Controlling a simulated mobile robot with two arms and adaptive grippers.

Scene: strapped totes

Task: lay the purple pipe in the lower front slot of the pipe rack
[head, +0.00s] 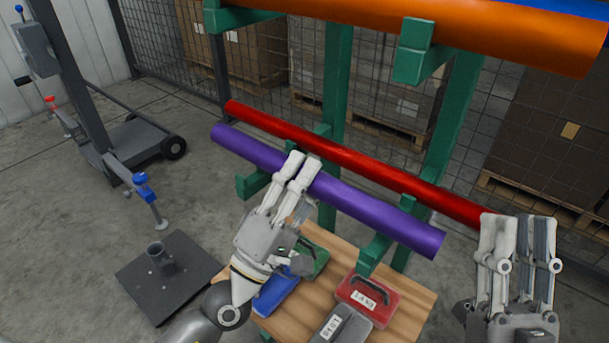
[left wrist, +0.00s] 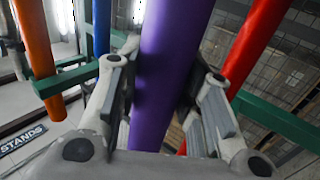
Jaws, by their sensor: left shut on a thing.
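The purple pipe (head: 375,207) runs slantwise across the middle of the head view, in front of the red pipe (head: 375,172). My left gripper (head: 303,172) is shut on the purple pipe near its middle. In the left wrist view the pipe (left wrist: 165,75) passes between both fingers. The green pipe rack (head: 338,80) has two lower arms, a left one (head: 251,184) and a right one (head: 373,254), under the purple pipe. I cannot tell whether the pipe touches them. My right gripper (head: 518,222) is open and empty at the right, apart from the pipe's right end.
An orange pipe (head: 480,30) and a blue pipe (head: 575,8) lie on the upper arms. A wooden table (head: 412,297) with red, green, blue and grey cases stands below. A black stand base (head: 180,290) is on the floor at left. Boxes stand behind a mesh fence.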

